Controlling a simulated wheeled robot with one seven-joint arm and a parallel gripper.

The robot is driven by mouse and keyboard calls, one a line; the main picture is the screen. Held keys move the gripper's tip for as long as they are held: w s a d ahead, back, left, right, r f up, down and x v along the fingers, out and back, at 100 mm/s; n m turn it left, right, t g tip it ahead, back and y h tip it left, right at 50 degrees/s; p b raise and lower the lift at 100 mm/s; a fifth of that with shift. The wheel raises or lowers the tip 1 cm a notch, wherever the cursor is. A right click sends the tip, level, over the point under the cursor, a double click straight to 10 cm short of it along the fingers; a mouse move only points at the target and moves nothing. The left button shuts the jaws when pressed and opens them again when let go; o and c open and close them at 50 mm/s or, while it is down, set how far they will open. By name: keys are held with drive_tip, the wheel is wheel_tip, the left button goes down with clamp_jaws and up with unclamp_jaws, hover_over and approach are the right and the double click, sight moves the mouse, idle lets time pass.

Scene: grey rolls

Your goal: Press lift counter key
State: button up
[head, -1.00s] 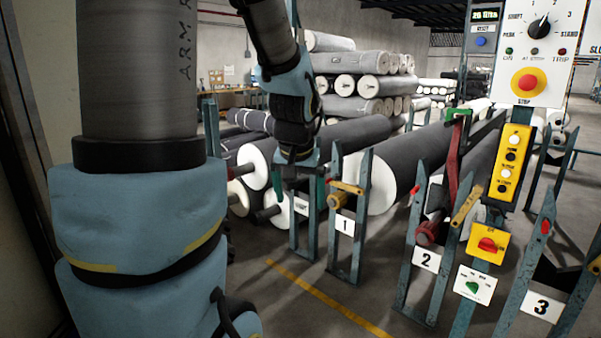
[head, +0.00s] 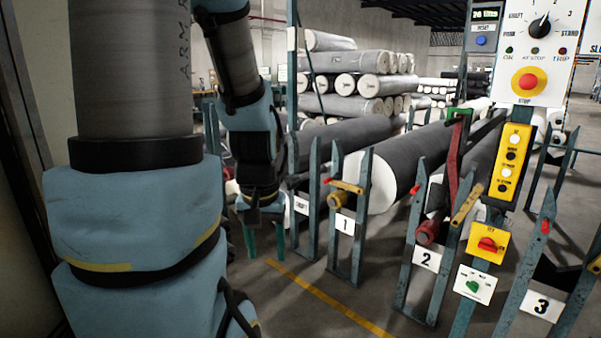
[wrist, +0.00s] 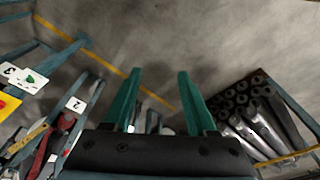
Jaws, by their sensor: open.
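A small counter box with a lit green display (head: 485,15) stands at the upper right in the head view; its text is too small to read surely. Below the display is a round blue key (head: 481,41) with a small label above it, which seems to read RESET. My gripper (head: 264,236) hangs low at left of centre, pointing down, far to the left of and below the counter box. In the wrist view its two green fingers (wrist: 159,73) are apart with nothing between them. The counter box is not visible in the wrist view.
A white panel with a dial and red stop button (head: 528,82) stands right of the counter. A yellow button box (head: 511,161) hangs below. Numbered blue stands (head: 362,220), a red lever (head: 453,165) and grey rolls (head: 340,135) fill the middle. Floor before them is clear.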

clamp_jaws()
idle(1.1)
